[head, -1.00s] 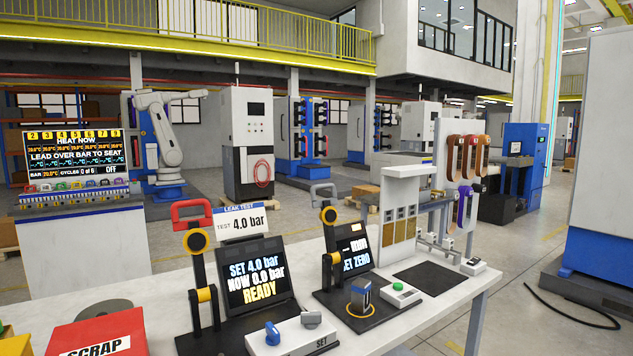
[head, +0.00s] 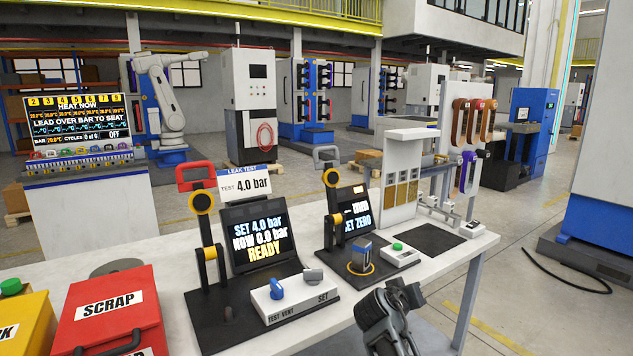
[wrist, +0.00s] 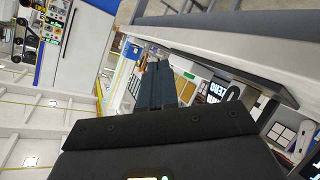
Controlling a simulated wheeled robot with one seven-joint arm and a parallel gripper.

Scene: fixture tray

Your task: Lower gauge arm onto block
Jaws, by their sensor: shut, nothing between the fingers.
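The gauge station in the head view has an upright black arm (head: 336,206) with a grey handle (head: 326,153) and a yellow pivot ring (head: 331,177). Its screen (head: 356,214) reads SET ZERO, with the upper line partly hidden. A grey-blue block (head: 361,257) stands upright inside a yellow ring on the black base, in front of the raised arm. My gripper (wrist: 160,85) is shut and empty in the wrist view, its dark fingers side by side. In the head view, my dark wrist shows at the bottom, in front of the bench edge and apart from the block and arm.
A green-button box (head: 399,256) sits right of the block. Left stands the leak test station with a red-handled arm (head: 195,178) and a knob box (head: 290,298). A red SCRAP bin (head: 110,310) is further left. A dark mat (head: 428,238) lies clear at right.

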